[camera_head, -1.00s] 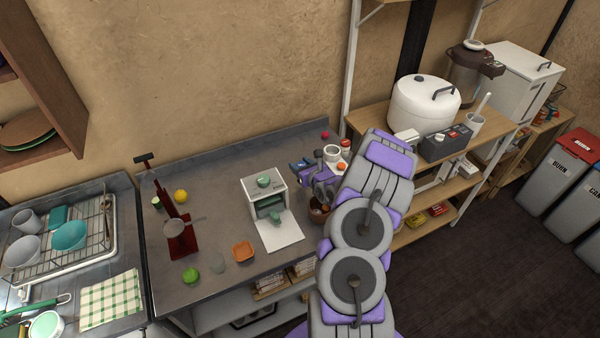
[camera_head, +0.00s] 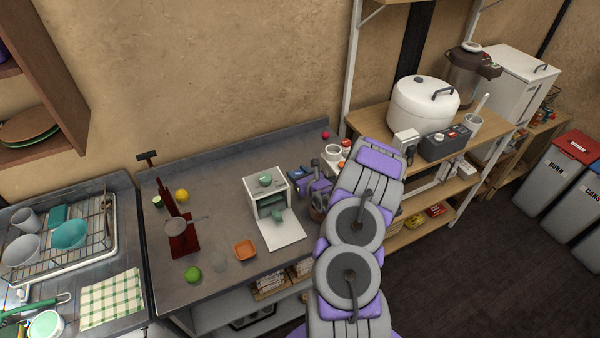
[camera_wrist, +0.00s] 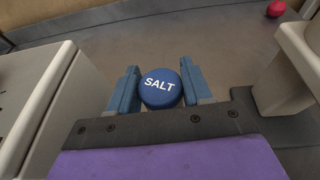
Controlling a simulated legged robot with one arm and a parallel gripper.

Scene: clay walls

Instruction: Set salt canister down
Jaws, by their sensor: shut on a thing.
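The salt canister (camera_wrist: 160,88) has a round blue lid marked SALT. It shows in the wrist view between the two blue fingers of my gripper (camera_wrist: 160,90), which is shut on it. The grey counter surface (camera_wrist: 190,35) lies around and beyond it. I cannot tell whether its base touches the counter. In the head view my gripper (camera_head: 300,175) is over the right part of the counter (camera_head: 215,190), just right of the small white oven (camera_head: 266,190). The canister is hard to make out there, largely hidden by my arm.
A white mug (camera_head: 332,153) and a red ball (camera_head: 326,135) are near the counter's back right corner. The oven's door lies open at the front.

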